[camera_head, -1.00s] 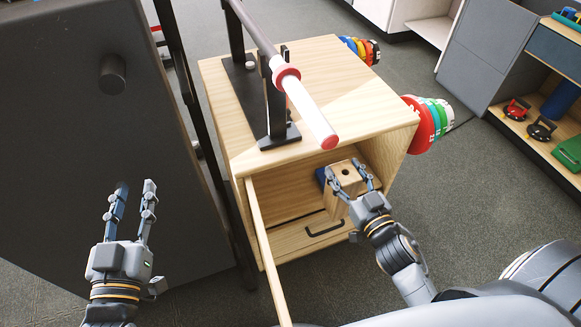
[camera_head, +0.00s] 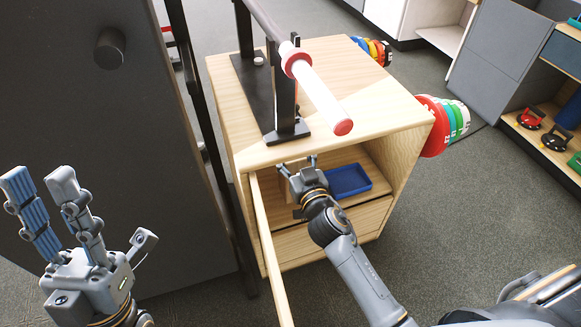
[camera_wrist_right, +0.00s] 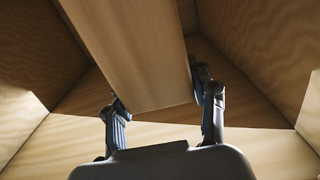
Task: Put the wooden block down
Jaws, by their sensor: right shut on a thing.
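The wooden block (camera_wrist_right: 135,45) fills the upper middle of the right wrist view, between the two fingers. My right gripper (camera_wrist_right: 165,105) is shut on it. In the head view my right gripper (camera_head: 297,166) reaches inside the left part of the open cabinet (camera_head: 405,165) and mostly hides the block. In the right wrist view, wooden cabinet walls surround the block. I cannot tell whether the block touches the cabinet floor. My left gripper (camera_head: 40,185) is open and empty at the lower left, in front of a dark panel.
A blue tray (camera_head: 348,180) lies in the cabinet, right of my right gripper. The open cabinet door (camera_head: 268,245) stands at the left of the opening. A black stand (camera_head: 285,110) with a bar is on the cabinet top. Coloured plates (camera_head: 432,125) hang on its right side.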

